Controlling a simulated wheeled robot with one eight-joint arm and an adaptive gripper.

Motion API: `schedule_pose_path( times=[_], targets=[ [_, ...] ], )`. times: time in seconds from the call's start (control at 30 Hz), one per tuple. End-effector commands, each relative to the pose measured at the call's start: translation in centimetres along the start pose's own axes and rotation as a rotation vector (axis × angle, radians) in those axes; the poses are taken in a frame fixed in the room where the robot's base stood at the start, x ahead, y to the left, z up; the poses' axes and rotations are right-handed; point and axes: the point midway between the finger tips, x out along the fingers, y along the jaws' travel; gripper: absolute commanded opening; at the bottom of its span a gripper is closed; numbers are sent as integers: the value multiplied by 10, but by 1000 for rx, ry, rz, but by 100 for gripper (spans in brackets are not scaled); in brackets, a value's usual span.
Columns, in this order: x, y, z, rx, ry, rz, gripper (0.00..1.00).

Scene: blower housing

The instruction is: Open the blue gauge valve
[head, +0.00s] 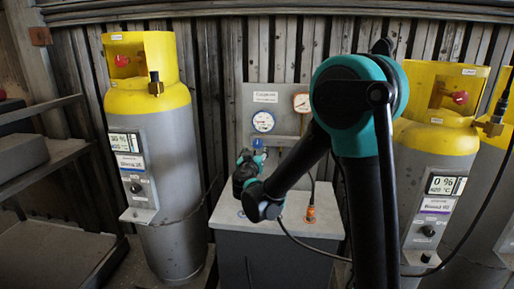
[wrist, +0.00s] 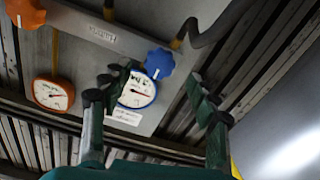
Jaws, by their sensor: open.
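The blue valve knob (wrist: 160,63) shows in the wrist view just above the blue-rimmed gauge (wrist: 138,91), with a small white mark on its lower edge. In the head view the blue knob (head: 257,143) sits below the blue gauge (head: 263,121) on the grey panel. My gripper (wrist: 154,80) is open, with one finger on each side of the knob in the wrist view. The knob appears beyond the fingertips, and I cannot tell whether they touch it. In the head view my gripper (head: 246,158) is just in front of and below the knob.
An orange gauge (wrist: 52,94) and an orange knob (wrist: 25,13) are on the same panel. A grey cabinet (head: 275,225) stands under it, with an orange fitting (head: 310,214) on top. Yellow-topped cylinders stand left (head: 165,190) and right (head: 440,150).

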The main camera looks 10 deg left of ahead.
Motion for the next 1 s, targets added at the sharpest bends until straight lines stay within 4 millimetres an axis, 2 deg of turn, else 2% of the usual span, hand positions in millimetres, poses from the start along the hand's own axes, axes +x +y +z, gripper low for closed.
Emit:
schedule_pose_path(
  times=[0.1, 0.3, 0.67, 1.0],
  targets=[
    [20, 1, 0, 0, 0, 2, 60],
    [39, 0, 0, 0, 0, 0, 60],
    [44, 0, 0, 0, 0, 0, 60],
    [44, 0, 0, 0, 0, 0, 19]
  ],
)
